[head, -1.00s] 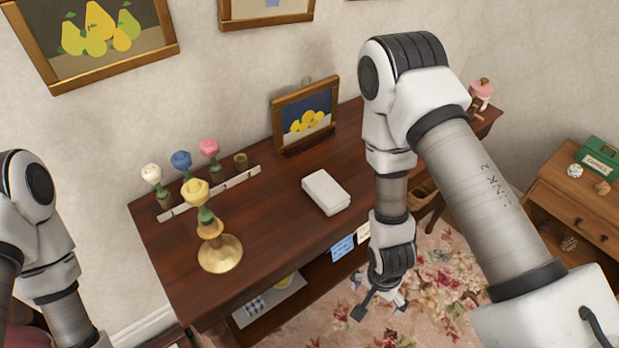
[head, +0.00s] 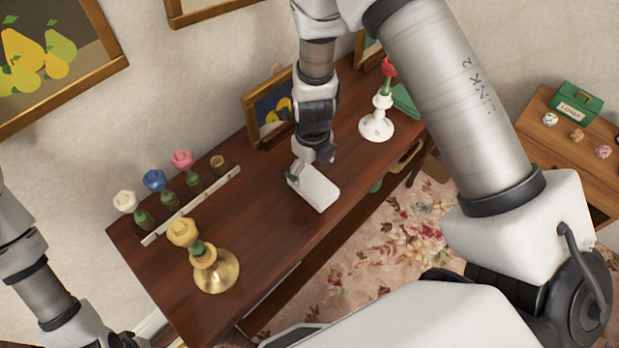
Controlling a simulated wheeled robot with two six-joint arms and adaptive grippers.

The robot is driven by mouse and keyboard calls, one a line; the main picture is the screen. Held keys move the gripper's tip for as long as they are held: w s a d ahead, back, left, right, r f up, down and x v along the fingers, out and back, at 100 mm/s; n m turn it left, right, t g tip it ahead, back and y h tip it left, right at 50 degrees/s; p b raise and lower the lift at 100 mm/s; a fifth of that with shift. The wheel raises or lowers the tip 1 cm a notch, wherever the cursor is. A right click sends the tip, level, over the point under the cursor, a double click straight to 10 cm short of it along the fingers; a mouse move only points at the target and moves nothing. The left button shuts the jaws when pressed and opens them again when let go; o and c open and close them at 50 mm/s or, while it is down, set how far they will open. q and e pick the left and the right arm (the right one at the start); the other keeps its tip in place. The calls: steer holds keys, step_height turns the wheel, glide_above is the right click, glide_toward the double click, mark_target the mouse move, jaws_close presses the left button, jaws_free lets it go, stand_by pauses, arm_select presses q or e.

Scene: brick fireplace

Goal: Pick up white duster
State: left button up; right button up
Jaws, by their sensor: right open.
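The white duster (head: 318,189) is a pale, flat block lying on the dark wooden table (head: 255,235), near its middle. My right gripper (head: 308,168) is open and pointing down at the duster's far end. One dark finger shows at the duster's left edge and the other just beyond its far edge. I cannot tell whether they touch it. My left gripper (head: 125,341) is only partly in view at the bottom left, away from the duster, and its fingers are unclear.
A brass candlestick (head: 215,272) with a yellow flower stands at the front left. Behind it is a white strip (head: 192,206) with several coloured flowers. A framed picture (head: 268,105) stands behind my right gripper. A white candlestick (head: 377,124) stands to the right.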

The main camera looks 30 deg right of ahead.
mark_target(313, 184)
steer(key=s+f, duration=0.1)
steer(key=s+f+b, duration=0.1)
steer(key=f, duration=0.1)
steer(key=shift+a, duration=0.1)
steer(key=shift+w+f, duration=0.7)
steer(key=shift+f, duration=0.3)
steer(key=shift+w, duration=0.1)
steer(key=shift+r, duration=0.1)
steer(key=shift+c, duration=0.4)
steer(key=shift+s+r, duration=0.15)
steer(key=shift+s, duration=0.2)
steer(key=c, duration=0.5)
steer(key=shift+s, duration=0.1)
steer(key=c, duration=0.6)
arm_select(q)
steer(key=shift+s+a+f, duration=0.1)
steer(key=shift+s+f, duration=0.15)
steer(key=shift+f, duration=0.45)
arm_select(e)
steer(key=shift+c, duration=0.2)
